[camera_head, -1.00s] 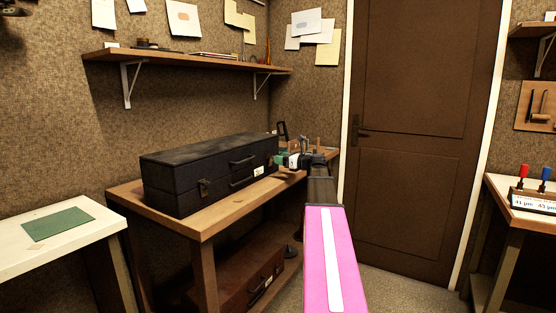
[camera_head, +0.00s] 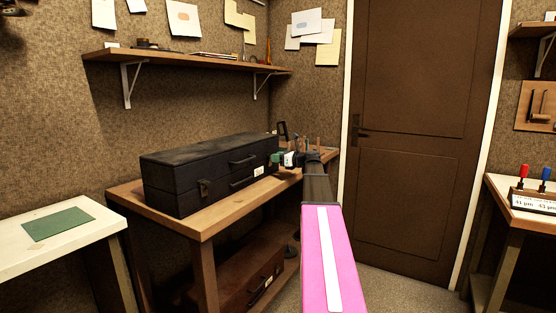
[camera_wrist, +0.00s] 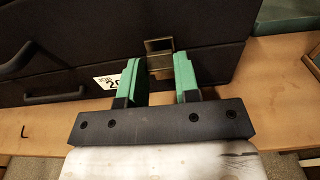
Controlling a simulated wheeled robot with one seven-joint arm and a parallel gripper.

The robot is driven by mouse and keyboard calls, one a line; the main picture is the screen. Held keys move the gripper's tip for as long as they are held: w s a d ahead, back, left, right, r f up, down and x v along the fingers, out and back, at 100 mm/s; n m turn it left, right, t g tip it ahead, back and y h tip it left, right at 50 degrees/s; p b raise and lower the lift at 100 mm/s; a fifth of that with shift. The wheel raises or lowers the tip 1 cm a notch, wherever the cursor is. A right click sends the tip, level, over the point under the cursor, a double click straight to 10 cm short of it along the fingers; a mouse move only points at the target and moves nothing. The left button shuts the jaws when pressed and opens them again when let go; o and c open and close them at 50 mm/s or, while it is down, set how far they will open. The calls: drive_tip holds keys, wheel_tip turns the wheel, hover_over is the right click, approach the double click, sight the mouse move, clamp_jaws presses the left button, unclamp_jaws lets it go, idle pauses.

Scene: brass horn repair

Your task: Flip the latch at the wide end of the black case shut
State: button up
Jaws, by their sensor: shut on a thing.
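The long black case (camera_head: 205,170) lies closed on the wooden bench, and its front fills the top of the wrist view (camera_wrist: 215,68). A brass latch (camera_wrist: 159,46) sits at the seam near the case's right end. In the head view my gripper (camera_head: 283,160) is at the case's right end, and the latch there is hidden. A second latch (camera_head: 204,187) shows near the case's left end. Whether the held latch is fully flipped I cannot tell.
The wooden bench (camera_head: 200,226) has a narrow bare strip before the case. Small tools (camera_head: 312,144) stand on it beyond my gripper. A shelf (camera_head: 190,60) hangs above. A brown case (camera_head: 250,276) lies below. A pale table (camera_head: 75,247) stands left.

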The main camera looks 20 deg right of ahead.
drive_tip(key=shift+w+a+r+g+h, duration=0.15)
drive_tip(key=shift+w+r+g+h, duration=0.05)
drive_tip(key=shift+g+h, duration=0.25)
drive_tip(key=shift+w+a+r+g+h, duration=0.2)
drive_tip(key=shift+g+h, duration=0.15)
drive_tip(key=shift+g, duration=0.2)
drive_tip(key=o, duration=0.9)
drive_tip(key=v, duration=1.1)
drive_tip(key=shift+f, duration=0.1)
